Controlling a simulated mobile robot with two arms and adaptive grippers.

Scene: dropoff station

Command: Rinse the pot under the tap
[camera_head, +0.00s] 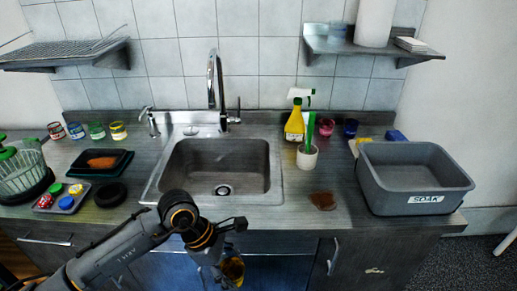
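The tap (213,80) is a tall curved chrome spout at the back of the sink. The sink (225,158) is a steel basin with a dark drain and looks empty. My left gripper (237,226) is at the counter's front edge, just in front of the sink. A yellowish, rounded object (232,271) shows below it, in front of the cabinets; I cannot tell whether it is the pot or whether the gripper holds it. No other pot is clearly visible. The gripper's fingers are too small and dark to read. My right gripper is not in view.
A grey tub labelled SOAK (413,177) stands at the right. A yellow spray bottle (295,123), a white cup with a green brush (307,156) and a brown piece (323,201) are right of the sink.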

